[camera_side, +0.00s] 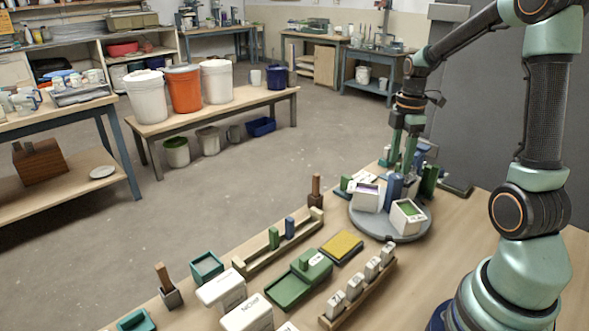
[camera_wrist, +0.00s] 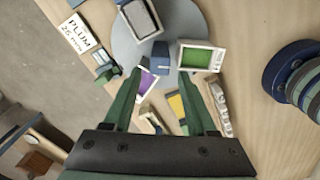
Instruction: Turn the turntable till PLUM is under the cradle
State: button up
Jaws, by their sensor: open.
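The grey round turntable (camera_side: 385,232) stands on the bench in the side view; its disc also shows in the wrist view (camera_wrist: 124,45). On it are white square tubs: one with purple glaze (camera_side: 366,190), one with green glaze (camera_side: 407,210), and one with a grey inside (camera_wrist: 138,17). A blue block (camera_wrist: 160,50) stands among them. A white card reading PLUM (camera_wrist: 76,33) lies beside the disc, with a small dark green piece (camera_wrist: 104,72) near it. My gripper (camera_wrist: 161,76) is open above the turntable, fingers apart, nothing visibly held. I cannot tell which piece is the cradle.
A yellow sponge-like block (camera_side: 342,246), a green tray (camera_side: 290,288) and a wooden rack of white blocks (camera_side: 358,293) stand in front of the turntable. A wooden rail (camera_side: 262,258) with green and blue pegs runs along the bench's left side. Bare bench lies right of the turntable.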

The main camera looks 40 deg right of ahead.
aim_at(397, 176)
jog(key=shift+f, duration=0.15)
jog(key=shift+f, duration=2.1)
grip_shut()
jog(key=m, duration=0.5)
jog(key=shift+m, duration=1.4)
